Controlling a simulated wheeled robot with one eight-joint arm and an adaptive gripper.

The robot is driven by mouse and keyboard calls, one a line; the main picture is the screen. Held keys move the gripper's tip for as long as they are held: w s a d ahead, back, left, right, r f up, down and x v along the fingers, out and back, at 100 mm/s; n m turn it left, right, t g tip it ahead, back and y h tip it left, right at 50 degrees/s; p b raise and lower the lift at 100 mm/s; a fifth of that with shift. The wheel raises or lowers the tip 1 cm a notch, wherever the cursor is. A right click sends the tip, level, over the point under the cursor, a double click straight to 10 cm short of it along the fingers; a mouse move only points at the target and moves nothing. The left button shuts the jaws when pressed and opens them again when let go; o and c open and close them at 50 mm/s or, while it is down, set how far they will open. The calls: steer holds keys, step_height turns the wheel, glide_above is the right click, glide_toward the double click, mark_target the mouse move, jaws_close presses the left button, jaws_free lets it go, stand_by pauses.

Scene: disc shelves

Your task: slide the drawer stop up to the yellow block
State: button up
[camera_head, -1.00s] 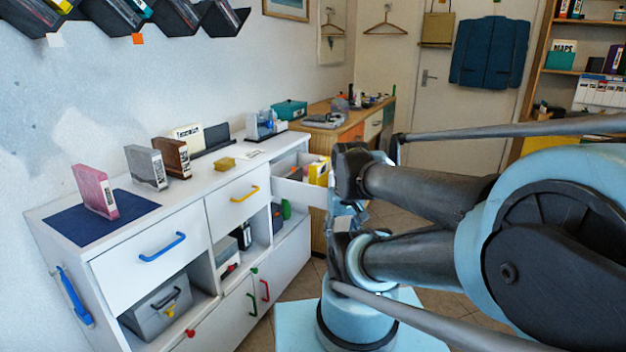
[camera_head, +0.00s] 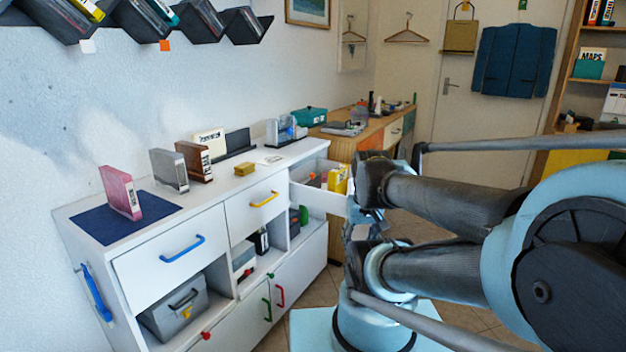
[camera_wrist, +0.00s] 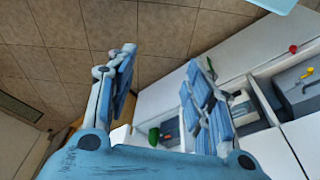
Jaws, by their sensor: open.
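A yellow block-like case (camera_head: 338,179) with a pale label stands at the front end of the pulled-out white drawer (camera_head: 318,200) in the head view. A grey-brown thing (camera_head: 314,181) sits behind it inside the drawer. I cannot tell whether this is the drawer stop. A small yellow block (camera_head: 245,168) lies on the cabinet top. My gripper is just right of the drawer front, mostly hidden by my arm. In the wrist view my gripper (camera_wrist: 166,85) is open, its blue fingers wide apart, with nothing between them but floor and white cabinet edge.
The white cabinet (camera_head: 160,262) has blue, yellow, red and green handles and open shelves; a grey box (camera_head: 174,308) is in one. Several cases stand on top, near a blue mat (camera_head: 90,222). A wooden desk (camera_head: 345,148) stands behind the drawer. Tiled floor (camera_wrist: 45,75) is clear.

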steer(key=shift+r, duration=0.1)
steer(key=shift+c, duration=1.1)
step_height(320, 180, up, 17)
steer(key=n+t, duration=0.2)
glide_above(312, 174)
steer(key=s+d, duration=0.1)
steer(key=s, duration=0.6)
steer(key=shift+y, duration=0.3)
steer(key=x, duration=1.6)
steer(key=shift+w, duration=0.3)
steer(key=shift+c, duration=0.3)
jaws_close()
